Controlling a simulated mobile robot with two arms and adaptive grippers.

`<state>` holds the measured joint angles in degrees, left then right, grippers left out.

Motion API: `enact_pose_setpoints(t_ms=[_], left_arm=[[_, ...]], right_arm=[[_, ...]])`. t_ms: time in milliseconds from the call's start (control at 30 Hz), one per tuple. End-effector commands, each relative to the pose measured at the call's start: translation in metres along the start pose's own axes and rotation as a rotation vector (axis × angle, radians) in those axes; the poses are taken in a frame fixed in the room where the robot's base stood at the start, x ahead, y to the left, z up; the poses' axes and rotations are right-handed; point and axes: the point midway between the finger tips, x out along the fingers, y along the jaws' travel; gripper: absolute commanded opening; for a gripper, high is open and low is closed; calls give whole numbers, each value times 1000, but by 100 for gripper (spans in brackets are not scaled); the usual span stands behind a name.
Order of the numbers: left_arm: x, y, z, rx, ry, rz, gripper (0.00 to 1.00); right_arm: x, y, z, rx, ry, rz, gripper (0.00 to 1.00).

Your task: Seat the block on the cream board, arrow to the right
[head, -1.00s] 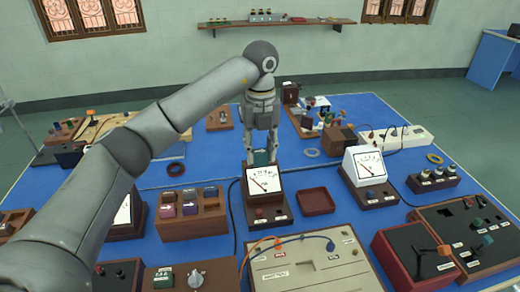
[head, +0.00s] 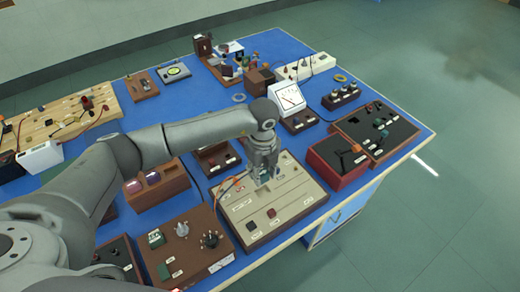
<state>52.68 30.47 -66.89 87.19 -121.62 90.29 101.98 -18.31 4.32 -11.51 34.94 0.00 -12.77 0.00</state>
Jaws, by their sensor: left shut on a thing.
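The cream board (head: 290,206) lies flat near the front edge of the blue table, with small white labels, a dark square and a dark red part on its face. My left gripper (head: 262,178) points down over the back part of the board, shut on the block. The block is mostly hidden by the fingers, so its arrow cannot be made out. I cannot tell whether the block touches the board. My right gripper is not in view.
An orange lead (head: 223,187) runs at the board's back left. A brown box with knobs (head: 190,250) stands to the left, a red-sided dark panel (head: 340,160) to the right. A white meter (head: 288,98) stands behind. The blue table (head: 213,105) is partly bare farther back.

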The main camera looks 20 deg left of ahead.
Motion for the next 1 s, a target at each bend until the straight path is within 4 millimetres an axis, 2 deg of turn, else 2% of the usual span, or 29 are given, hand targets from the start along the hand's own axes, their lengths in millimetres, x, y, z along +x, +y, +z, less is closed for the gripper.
enact_pose_setpoints(t_ms=[200, 300, 467, 733, 1000], left_arm=[[6, 1, -2, -4, 0, -1, 13], [11, 1, -2, -3, 1, -1, 13], [20, 1, -2, -3, 1, 0, 13], [36, 1, -2, -2, 1, 0, 13], [52, 0, -2, -2, 1, -1, 13]], right_arm=[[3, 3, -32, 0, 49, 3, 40], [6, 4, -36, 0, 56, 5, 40], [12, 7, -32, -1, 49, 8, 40], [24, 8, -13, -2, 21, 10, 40], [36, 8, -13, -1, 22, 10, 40]])
